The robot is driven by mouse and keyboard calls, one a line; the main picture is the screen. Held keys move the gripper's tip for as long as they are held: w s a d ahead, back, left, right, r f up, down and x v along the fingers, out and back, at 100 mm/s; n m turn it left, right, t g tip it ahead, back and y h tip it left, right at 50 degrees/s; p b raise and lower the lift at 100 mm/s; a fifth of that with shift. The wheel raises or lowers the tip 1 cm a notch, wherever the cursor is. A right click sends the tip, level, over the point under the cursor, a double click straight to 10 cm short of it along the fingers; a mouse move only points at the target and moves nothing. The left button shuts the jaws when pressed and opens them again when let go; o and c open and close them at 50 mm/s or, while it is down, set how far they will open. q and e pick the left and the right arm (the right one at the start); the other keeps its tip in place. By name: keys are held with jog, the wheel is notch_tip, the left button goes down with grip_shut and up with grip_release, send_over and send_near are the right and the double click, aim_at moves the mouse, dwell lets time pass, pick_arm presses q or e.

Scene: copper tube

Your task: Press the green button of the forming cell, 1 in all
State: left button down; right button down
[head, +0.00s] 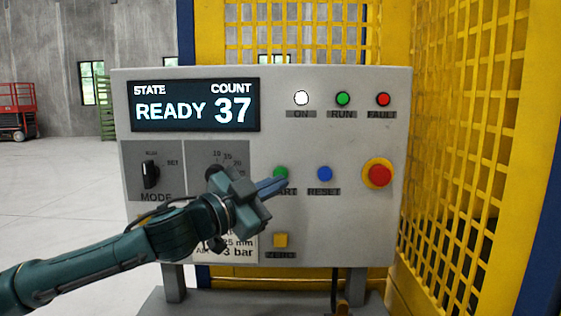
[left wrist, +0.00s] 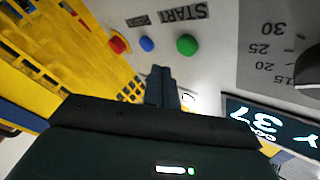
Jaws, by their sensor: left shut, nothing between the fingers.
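The green START button (head: 281,173) is on the grey control panel (head: 340,225), left of the blue RESET button (head: 324,173). My left gripper (head: 284,183) is shut and empty, its fingertips in front of the panel just below the green button, partly covering the START label. In the left wrist view the green button (left wrist: 187,44) shows upside down beyond the fingertips (left wrist: 158,70), a little to their right. A gap separates the fingertips from the button in that view. My right gripper is not in view.
The display (head: 196,105) reads READY and COUNT 37. A red emergency knob (head: 379,174) on yellow is at the right. A yellow button (head: 281,240) sits below. The white ON lamp (head: 301,98) looks lit. Yellow mesh fencing (head: 465,130) stands right of the panel.

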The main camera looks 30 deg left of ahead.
pick_arm(q)
jog(key=shift+w+a+p, duration=0.3)
jog(key=shift+w+p, duration=0.05)
jog(key=shift+w, duration=0.15)
jog(key=shift+w+a+p, duration=0.3)
jog(key=shift+w, duration=0.2)
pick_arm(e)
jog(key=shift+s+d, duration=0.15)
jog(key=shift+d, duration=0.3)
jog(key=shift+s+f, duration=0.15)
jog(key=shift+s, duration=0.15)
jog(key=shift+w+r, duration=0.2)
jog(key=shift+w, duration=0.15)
pick_arm(q)
jog(key=shift+w+a+p, duration=0.2)
jog(key=shift+w+p, duration=0.15)
jog(key=shift+p, duration=0.05)
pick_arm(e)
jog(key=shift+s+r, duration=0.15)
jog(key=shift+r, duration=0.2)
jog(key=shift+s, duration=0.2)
